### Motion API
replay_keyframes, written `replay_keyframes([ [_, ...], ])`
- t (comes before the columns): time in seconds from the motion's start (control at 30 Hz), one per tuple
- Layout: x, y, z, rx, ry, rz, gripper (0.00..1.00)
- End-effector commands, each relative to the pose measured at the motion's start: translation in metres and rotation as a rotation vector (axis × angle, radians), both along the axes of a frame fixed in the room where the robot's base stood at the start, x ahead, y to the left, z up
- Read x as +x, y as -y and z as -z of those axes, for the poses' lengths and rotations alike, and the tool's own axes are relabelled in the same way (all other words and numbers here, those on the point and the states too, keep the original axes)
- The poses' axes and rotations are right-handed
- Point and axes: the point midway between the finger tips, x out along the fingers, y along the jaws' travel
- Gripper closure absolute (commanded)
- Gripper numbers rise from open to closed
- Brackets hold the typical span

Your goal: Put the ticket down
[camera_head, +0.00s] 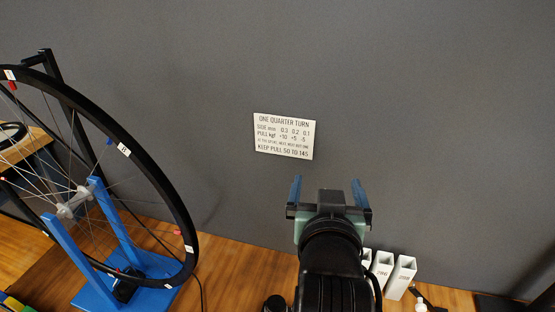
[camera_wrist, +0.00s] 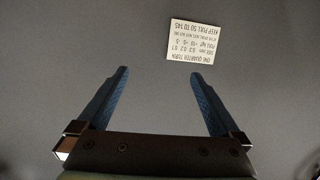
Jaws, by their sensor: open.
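My gripper (camera_head: 328,191) is raised in front of the grey wall, with its two blue fingers wide apart. In the wrist view the space between the fingers (camera_wrist: 162,76) is empty. I see no ticket in the gripper, and no loose ticket that I can make out. A white printed card (camera_head: 284,136) headed "ONE QUARTER TURN" is on the wall, above and to the left of the gripper in the head view. It appears upside down in the wrist view (camera_wrist: 197,41), beyond the right fingertip and apart from it. I cannot tell whether this card is the ticket.
A spoked wheel with a black rim (camera_head: 187,225) stands in a blue stand (camera_head: 92,292) at the left. Several white open-topped holders (camera_head: 401,277) stand on the wooden surface (camera_head: 235,262) at the lower right, partly behind my arm. Bare surface lies between wheel and arm.

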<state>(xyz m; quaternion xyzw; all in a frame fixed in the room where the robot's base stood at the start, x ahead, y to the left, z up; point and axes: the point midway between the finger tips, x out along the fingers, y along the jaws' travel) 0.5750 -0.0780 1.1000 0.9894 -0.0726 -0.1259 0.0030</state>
Motion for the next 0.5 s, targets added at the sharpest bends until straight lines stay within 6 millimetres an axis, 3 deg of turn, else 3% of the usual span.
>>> replay_keyframes([
  [0.03, 0.000, -0.013, -0.056, -0.018, 0.150, -0.023, 0.00],
  [0.1, -0.010, -0.028, -0.126, -0.036, 0.346, -0.050, 0.00],
  [0.2, -0.040, -0.048, -0.212, -0.051, 0.605, -0.086, 0.00],
  [0.33, -0.089, -0.067, -0.289, -0.057, 0.868, -0.120, 0.00],
  [0.4, -0.110, -0.073, -0.314, -0.056, 0.963, -0.132, 0.00],
  [0.5, -0.130, -0.077, -0.333, -0.055, 1.043, -0.140, 0.00],
])
